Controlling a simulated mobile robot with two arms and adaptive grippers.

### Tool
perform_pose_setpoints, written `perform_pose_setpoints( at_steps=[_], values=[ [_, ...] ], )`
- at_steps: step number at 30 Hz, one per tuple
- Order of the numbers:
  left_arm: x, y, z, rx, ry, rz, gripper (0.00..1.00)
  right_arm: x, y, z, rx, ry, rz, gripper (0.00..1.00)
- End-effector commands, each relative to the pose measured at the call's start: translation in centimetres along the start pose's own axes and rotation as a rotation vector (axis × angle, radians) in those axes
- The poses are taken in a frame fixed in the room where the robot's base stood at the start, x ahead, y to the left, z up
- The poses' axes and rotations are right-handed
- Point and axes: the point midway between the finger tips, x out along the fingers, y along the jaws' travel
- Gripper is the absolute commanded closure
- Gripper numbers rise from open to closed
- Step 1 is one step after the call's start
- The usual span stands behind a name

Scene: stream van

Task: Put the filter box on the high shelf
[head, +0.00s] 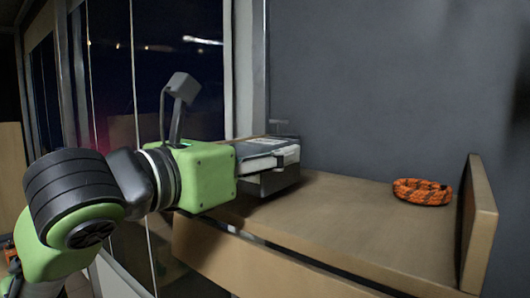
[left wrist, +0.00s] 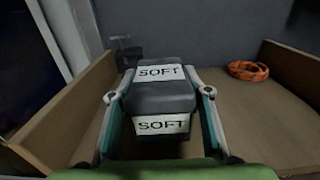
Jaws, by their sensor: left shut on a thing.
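The filter box is dark grey with white labels reading "SOFT", seen in the left wrist view (left wrist: 165,97) between the two fingers of my left gripper (left wrist: 158,88). In the head view my left gripper (head: 284,158) reaches in from the left, and the box (head: 280,181) shows partly below its fingers, over the left part of the wooden shelf (head: 330,215). I cannot tell whether the box touches the shelf. My right gripper is not in view.
An orange braided ring (head: 422,191) lies on the shelf at the right, beside the upright wooden end panel (head: 478,225). The shelf between box and ring is clear. A dark grey wall (head: 390,85) stands behind, and a window frame is at the left.

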Motion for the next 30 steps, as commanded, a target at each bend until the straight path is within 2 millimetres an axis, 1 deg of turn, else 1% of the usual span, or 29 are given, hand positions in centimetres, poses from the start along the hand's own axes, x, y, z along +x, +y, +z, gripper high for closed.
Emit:
perform_pose_setpoints(
  at_steps=[1, 4, 17, 18, 19, 20, 30],
  values=[
    [0.0, 0.0, -0.2, -0.003, 0.001, -0.002, 0.82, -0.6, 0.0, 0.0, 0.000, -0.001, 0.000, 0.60],
    [0.0, 0.0, -0.9, -0.002, -0.001, -0.001, 0.82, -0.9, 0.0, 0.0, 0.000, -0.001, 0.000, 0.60],
    [0.0, 0.0, -1.5, 0.000, -0.002, 0.000, 0.82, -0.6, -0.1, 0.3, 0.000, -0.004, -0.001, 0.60],
    [0.0, 0.0, -1.6, 0.000, -0.001, -0.001, 0.50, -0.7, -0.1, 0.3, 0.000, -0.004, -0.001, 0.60],
    [0.0, 0.0, -1.5, 0.000, -0.001, -0.001, 0.42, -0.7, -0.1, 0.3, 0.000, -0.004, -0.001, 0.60],
    [0.0, 0.0, -1.5, 0.000, -0.001, -0.001, 0.38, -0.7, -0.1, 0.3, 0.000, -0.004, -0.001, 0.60],
    [0.0, 0.0, -1.4, -0.001, -0.001, -0.001, 0.38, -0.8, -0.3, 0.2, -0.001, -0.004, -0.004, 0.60]
  ],
)
